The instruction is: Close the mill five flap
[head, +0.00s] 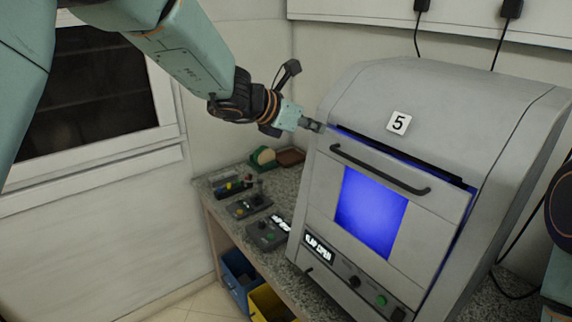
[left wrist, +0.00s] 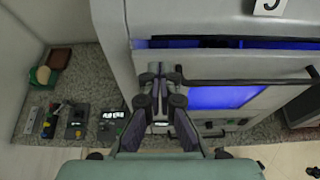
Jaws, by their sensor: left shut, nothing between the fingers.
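The grey mill (head: 440,100) bears a label with the number 5 and stands on the counter. Its front flap (head: 430,215) has a dark bar handle (head: 380,170) and a window glowing blue. A narrow gap with blue light shows along the flap's top edge, so the flap stands slightly open. My left gripper (head: 316,126) is shut and empty at the flap's upper left corner. In the left wrist view, its fingers (left wrist: 158,75) lie over the flap (left wrist: 185,65) left of the handle; contact cannot be told.
Several small control boxes (head: 268,232) lie on the speckled counter (head: 222,209) left of the mill. A green and tan item (head: 263,158) lies behind them. Blue (head: 240,275) and yellow (head: 268,304) bins stand below. Cables hang behind the mill. A window is in the left wall.

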